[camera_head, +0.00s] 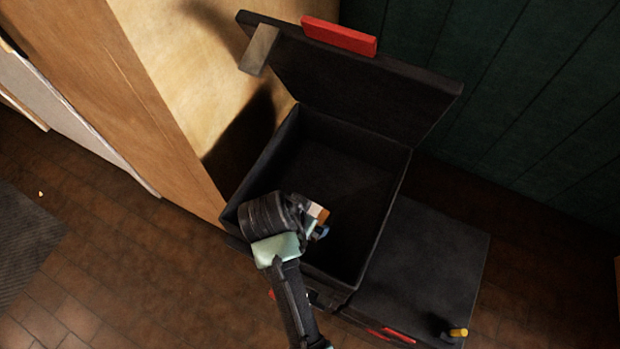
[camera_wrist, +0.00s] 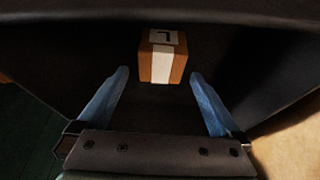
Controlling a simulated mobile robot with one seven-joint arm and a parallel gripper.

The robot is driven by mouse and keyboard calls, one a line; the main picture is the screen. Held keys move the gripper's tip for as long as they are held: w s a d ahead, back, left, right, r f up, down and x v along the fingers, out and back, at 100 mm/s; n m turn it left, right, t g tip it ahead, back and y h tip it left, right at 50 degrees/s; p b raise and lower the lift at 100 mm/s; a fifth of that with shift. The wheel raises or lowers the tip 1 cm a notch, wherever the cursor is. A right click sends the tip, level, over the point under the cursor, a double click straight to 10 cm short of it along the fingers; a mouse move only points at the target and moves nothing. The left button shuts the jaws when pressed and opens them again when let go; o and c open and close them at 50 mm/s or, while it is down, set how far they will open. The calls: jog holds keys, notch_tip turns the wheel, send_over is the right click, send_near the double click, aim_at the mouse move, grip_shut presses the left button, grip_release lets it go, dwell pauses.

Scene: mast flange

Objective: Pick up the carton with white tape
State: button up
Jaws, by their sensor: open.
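The carton with white tape (camera_wrist: 148,66) is a small brown box with a white band down its side and a white label with a dark mark. In the wrist view it sits inside the dark box, ahead of and between my fingers. My gripper (camera_wrist: 160,87) is open, its two blue fingers spread apart, and nothing is between the tips. The head view shows part of the carton (camera_head: 318,212), mostly hidden behind my wrist. My gripper (camera_head: 318,232) reaches down into the box there, with only a bit of blue finger visible.
The black box (camera_head: 385,215) stands open, its lid (camera_head: 365,85) with a red handle (camera_head: 339,36) tilted up behind. A second closed black box top (camera_head: 430,265) is at right, with a yellow-tipped knob (camera_head: 457,333). A wooden panel (camera_head: 150,80) rises at left.

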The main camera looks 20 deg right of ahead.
aim_at(316, 211)
jog(key=b+x, duration=0.1)
jog(key=x, duration=0.6)
jog(key=shift+w, duration=0.1)
jog(key=shift+r, duration=0.1)
jog(key=c, duration=1.4)
jog(key=shift+r, duration=0.15)
jog(key=shift+c, duration=0.9)
